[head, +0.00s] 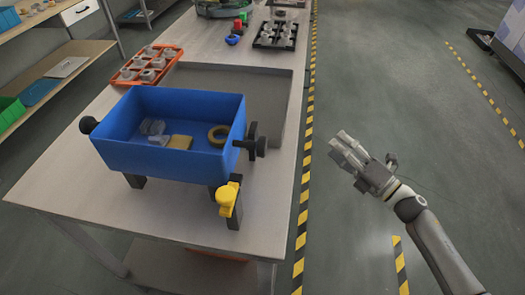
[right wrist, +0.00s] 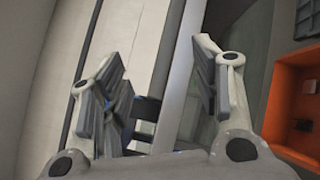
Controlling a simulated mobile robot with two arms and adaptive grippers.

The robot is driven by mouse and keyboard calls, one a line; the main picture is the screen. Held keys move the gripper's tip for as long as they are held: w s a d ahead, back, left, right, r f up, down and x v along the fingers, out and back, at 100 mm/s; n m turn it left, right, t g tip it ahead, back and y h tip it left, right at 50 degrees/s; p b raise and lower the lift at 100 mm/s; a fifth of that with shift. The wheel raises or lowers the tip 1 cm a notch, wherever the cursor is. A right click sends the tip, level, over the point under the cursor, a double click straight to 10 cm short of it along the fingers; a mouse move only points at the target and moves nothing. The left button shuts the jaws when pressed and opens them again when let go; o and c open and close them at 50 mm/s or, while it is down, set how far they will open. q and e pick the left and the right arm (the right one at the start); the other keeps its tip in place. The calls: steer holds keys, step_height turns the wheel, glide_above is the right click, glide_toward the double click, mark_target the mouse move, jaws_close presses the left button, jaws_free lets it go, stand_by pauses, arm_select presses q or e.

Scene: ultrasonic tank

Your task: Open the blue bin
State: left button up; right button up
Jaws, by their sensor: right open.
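The blue bin (head: 165,161) stands on black legs on the table, with its top uncovered. Inside it lie a yellow tape roll, a tan block and clear pieces. A black knob (head: 88,125) is on its left side and another black knob (head: 256,146) is on its right side. A yellow piece (head: 228,196) sits on a black post by its front right corner. My right gripper (head: 341,147) is open and empty, over the floor to the right of the bin, apart from it. Its two spread fingers show in the right wrist view (right wrist: 156,62). My left gripper is out of view.
The table's (head: 264,222) right edge lies between the bin and my right gripper. Behind the bin are a grey sunken basin (head: 262,86), an orange tray (head: 126,80) of grey parts and a black tray (head: 264,42). An orange container (right wrist: 291,85) shows at right in the right wrist view.

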steer(key=s+a+r+n+g+y+b, duration=0.1)
steer(key=s+a+r+n+g+y, duration=0.5)
steer(key=r+n, duration=0.5)
steer(key=n+g, duration=0.5)
steer(key=n, duration=0.5)
glide_toward(266, 146)
steer(key=p+x, duration=0.3)
steer(key=x, duration=0.6)
steer(key=shift+w+a, duration=0.25)
steer(key=shift+a, duration=0.1)
steer(key=shift+w+a+f, duration=0.1)
steer(key=shift+a, duration=0.35)
jaws_close()
